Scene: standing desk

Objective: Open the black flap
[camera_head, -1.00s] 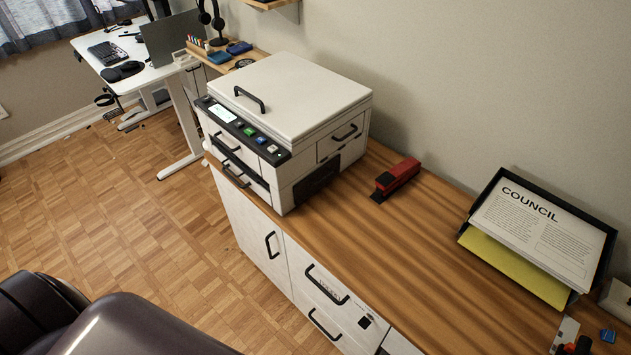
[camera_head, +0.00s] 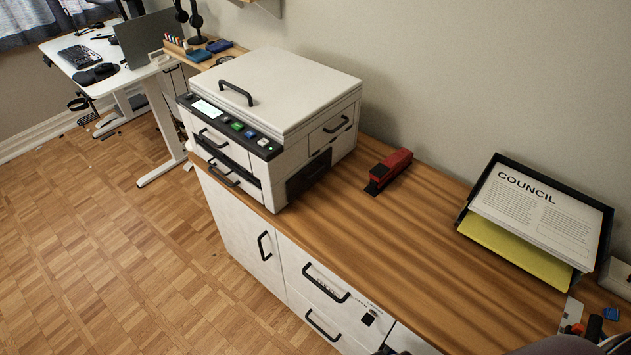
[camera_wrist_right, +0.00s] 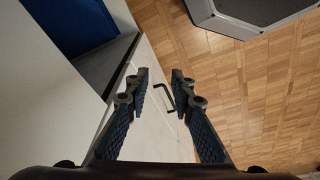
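A white printer (camera_head: 285,85) stands on the wooden desktop in the head view. The black flap (camera_head: 308,177) is a dark panel low on the printer's right-hand side, and it looks closed, lying flush with that side. My right gripper (camera_wrist_right: 161,78) shows only in the right wrist view. Its two fingers are apart with nothing between them. It points down past a white cabinet front, with a black handle (camera_wrist_right: 166,97) seen beyond the fingertips. It is away from the flap. My left gripper is in neither view.
A red stapler (camera_head: 388,171) lies on the desktop right of the printer. A black paper tray (camera_head: 606,240) with papers stands further right. The wood between them is clear. Cabinet fronts with black handles (camera_head: 325,284) are below. The wrist view shows a blue surface (camera_wrist_right: 75,25).

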